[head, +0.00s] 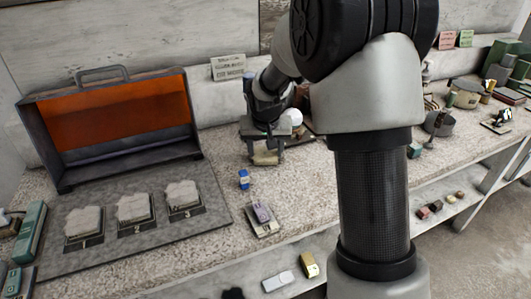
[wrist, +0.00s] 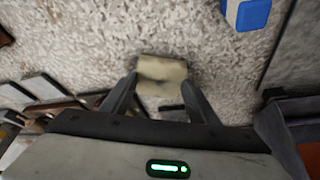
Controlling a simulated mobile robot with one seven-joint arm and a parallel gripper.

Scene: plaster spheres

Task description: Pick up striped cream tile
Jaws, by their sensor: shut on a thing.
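The cream tile (wrist: 162,69) is a small pale block with a faint darker band across its middle. It sits between the two fingers of my gripper (wrist: 160,82) in the wrist view. In the head view the tile (head: 265,158) shows at the fingertips of my gripper (head: 267,152), over the speckled counter. The gripper is shut on it. I cannot tell whether the tile touches the counter. The fingers hide its side edges in part.
A white sphere (head: 293,117) is just behind the gripper. A blue block (head: 243,179) stands in front of it, and a tile with a purple piece (head: 262,213) lies nearer. An open case (head: 115,113) and a grey mat (head: 145,250) with numbered trays are left.

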